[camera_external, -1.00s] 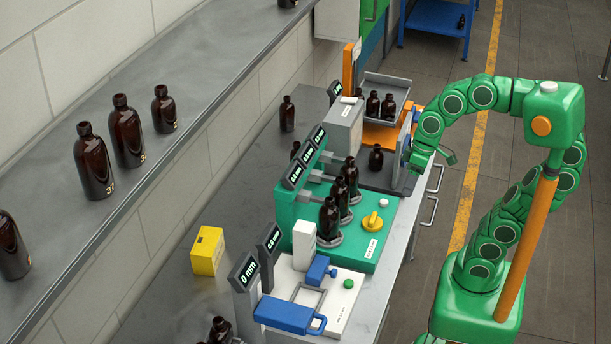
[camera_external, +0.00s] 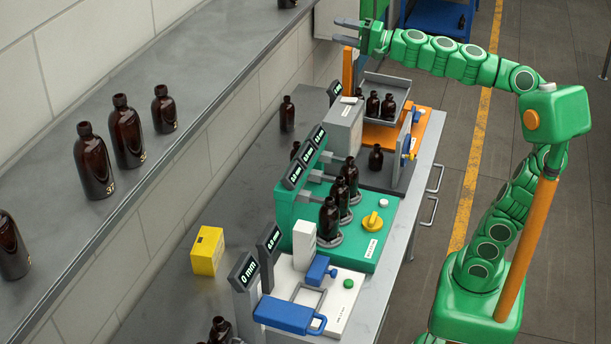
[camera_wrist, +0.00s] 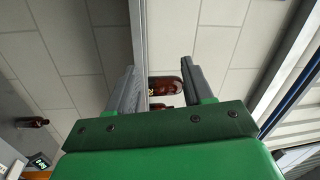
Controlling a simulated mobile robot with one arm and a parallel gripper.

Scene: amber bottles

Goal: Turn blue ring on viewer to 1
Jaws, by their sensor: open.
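The viewer appears to be the grey unit (camera_external: 345,125) with an upright grey panel (camera_external: 399,155) at the bench's right edge, just in front of the orange station. A small blue and yellow part (camera_external: 408,143) sits on the panel's right face and may be the blue ring; it is too small to read any number or setting. My gripper (camera_external: 341,31) is open and empty, high above and behind the viewer, with its fingers pointing left. In the wrist view my open gripper (camera_wrist: 158,72) faces the tiled wall, and the viewer cannot be made out.
An orange station (camera_external: 428,120) with a grey tray (camera_external: 385,84) of brown bottles stands behind the viewer. A green unit (camera_external: 345,250) with several bottles and a yellow knob (camera_external: 372,222) stands in front. Bottles stand on the wall shelf (camera_external: 220,60).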

